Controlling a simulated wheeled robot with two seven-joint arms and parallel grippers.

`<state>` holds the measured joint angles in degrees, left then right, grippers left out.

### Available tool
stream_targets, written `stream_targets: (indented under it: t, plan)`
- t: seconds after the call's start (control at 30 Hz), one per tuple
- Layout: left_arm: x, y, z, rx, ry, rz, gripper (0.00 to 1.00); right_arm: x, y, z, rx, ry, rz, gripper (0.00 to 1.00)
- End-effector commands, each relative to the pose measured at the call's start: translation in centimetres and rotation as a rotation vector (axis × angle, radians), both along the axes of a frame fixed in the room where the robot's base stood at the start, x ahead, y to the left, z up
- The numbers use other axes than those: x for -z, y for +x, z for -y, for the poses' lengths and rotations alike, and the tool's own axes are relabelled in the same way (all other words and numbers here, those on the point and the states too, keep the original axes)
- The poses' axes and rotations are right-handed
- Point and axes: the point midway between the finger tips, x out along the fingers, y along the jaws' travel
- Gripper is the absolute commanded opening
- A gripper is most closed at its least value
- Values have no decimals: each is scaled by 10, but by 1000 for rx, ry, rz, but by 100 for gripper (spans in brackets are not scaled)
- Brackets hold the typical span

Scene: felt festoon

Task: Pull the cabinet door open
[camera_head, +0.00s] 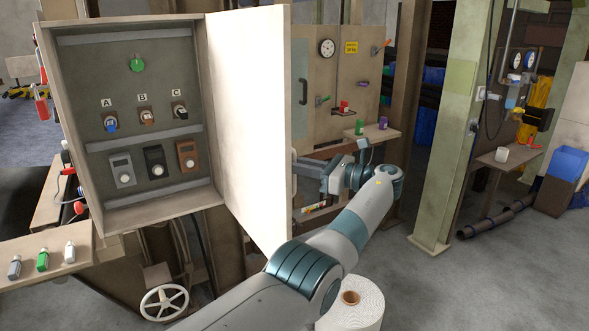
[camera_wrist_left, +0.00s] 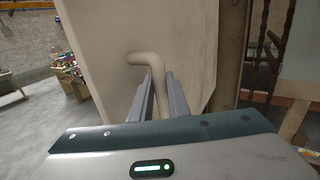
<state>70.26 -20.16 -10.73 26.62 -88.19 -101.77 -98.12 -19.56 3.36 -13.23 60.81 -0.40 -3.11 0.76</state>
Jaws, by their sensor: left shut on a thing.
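The cabinet (camera_head: 213,100) stands at the left of the head view with its interior exposed. Its cream door (camera_head: 250,110) is swung wide open to the right, and its outer face fills the middle of the wrist view (camera_wrist_left: 110,50). My left gripper (camera_head: 301,166) is beside the door's outer face, near its free edge. In the wrist view its two fingers (camera_wrist_left: 159,82) are shut on the bent door handle (camera_wrist_left: 146,58). The lower part of the handle is hidden between the fingers. My right gripper is in neither view.
Inside the cabinet are a green knob (camera_head: 137,65), switches labelled A, B and C, and several small boxes. A white roll (camera_head: 352,305) stands below my left arm. Open grey floor lies to the right.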

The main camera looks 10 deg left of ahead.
Motion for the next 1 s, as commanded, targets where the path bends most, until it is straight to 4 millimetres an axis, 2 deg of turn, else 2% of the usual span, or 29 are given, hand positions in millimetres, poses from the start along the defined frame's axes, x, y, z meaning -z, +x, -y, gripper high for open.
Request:
stream_targets:
  t: [0.4,0.43,0.5,1.0]
  plan:
    - [-2,1,-3,-5,2,1,0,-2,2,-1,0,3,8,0]
    - [-2,1,-3,-5,2,1,20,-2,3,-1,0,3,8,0]
    - [-2,1,-3,-5,2,1,31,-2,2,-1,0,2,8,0]
    - [-1,1,-3,-4,0,-1,31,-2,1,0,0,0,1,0]
